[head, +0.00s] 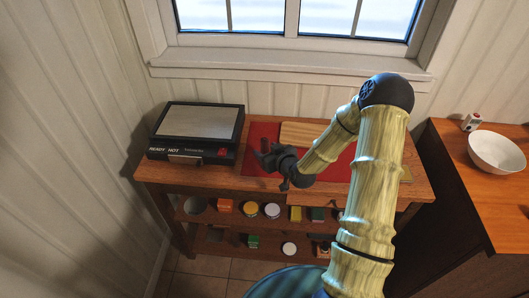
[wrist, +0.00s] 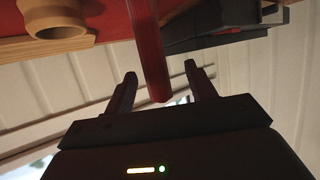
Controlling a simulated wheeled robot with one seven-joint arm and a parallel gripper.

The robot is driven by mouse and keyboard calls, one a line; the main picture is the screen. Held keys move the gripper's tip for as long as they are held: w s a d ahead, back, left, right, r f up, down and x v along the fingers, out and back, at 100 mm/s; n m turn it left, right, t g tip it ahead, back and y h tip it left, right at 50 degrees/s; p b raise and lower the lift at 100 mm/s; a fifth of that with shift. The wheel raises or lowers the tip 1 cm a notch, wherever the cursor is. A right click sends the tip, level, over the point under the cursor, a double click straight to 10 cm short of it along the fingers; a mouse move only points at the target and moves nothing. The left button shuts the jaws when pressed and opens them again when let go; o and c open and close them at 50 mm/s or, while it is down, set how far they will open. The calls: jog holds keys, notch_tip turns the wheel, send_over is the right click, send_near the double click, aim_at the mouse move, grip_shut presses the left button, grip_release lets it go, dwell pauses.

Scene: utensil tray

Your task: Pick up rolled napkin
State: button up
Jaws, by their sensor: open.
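A dark red, roll-shaped thing (wrist: 150,55), which looks like the rolled napkin, shows in the wrist view. Its near end reaches between the two black fingers of my gripper (wrist: 160,70). The fingers are open, with a visible gap on both sides of it. In the head view my gripper (head: 262,154) is over the left part of the red mat (head: 258,131), beside the black appliance. I cannot pick out the napkin from the red mat in the head view.
The black appliance (head: 197,130) stands left of my gripper. A wooden board (head: 300,132) lies on the mat behind. In the wrist view a tan, round, hollow thing (wrist: 57,32) is at upper left. A white bowl (head: 496,151) stands on the right counter.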

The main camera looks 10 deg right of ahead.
jog(key=shift+d+p+x, duration=0.2)
jog(key=shift+p+x, duration=0.8)
jog(key=shift+x, duration=1.6)
jog(key=c, duration=1.1)
